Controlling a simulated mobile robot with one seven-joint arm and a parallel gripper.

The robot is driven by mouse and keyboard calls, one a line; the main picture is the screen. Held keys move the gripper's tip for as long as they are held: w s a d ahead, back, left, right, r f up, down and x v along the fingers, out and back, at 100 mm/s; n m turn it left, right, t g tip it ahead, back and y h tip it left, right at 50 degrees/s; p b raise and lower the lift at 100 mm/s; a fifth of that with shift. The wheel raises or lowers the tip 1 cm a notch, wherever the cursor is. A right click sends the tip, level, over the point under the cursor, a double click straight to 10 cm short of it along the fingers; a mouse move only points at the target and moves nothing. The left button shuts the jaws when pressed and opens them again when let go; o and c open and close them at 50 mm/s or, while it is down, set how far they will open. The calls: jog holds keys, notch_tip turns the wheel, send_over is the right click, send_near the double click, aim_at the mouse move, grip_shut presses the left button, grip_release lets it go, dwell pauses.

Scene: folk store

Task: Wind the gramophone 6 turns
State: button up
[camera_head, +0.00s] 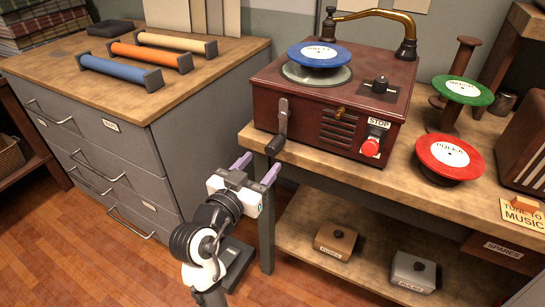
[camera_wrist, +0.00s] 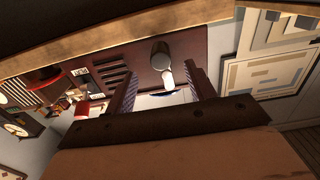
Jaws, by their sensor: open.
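The gramophone (camera_head: 335,100) is a dark red box on the wooden bench, with a blue record (camera_head: 319,55) on its turntable. Its crank (camera_head: 282,120) is on the front face near the left edge, with the arm hanging down to a dark grip (camera_head: 275,145). My gripper (camera_head: 257,168) is open and empty, just below and left of the crank grip, apart from it. In the wrist view, the crank (camera_wrist: 163,55) shows beyond and between the two open fingers of my gripper (camera_wrist: 162,75), against the gramophone's front (camera_wrist: 138,48). The red stop button (camera_head: 371,146) is at the front right.
A grey drawer cabinet (camera_head: 185,130) stands to the left, with several coloured cylinders on top. A red record (camera_head: 449,155) and a green record (camera_head: 463,90) are on stands at the right. The bench's front edge (camera_head: 330,168) runs close to my gripper; small boxes sit on the lower shelf.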

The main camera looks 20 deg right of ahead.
aim_at(270, 152)
jog(key=b+x, duration=0.2)
jog(key=b, duration=0.1)
jog(key=shift+w+d+f, duration=0.15)
jog(key=shift+f, duration=0.15)
jog(key=shift+r+p+x, duration=0.15)
jog(key=shift+p+x, duration=0.1)
jog(key=shift+x, duration=1)
jog(key=shift+r+p+x, duration=0.15)
jog(key=shift+p+x, duration=0.1)
jog(key=shift+x, duration=0.95)
jog(key=c, duration=0.8)
jog(key=shift+c, duration=0.2)
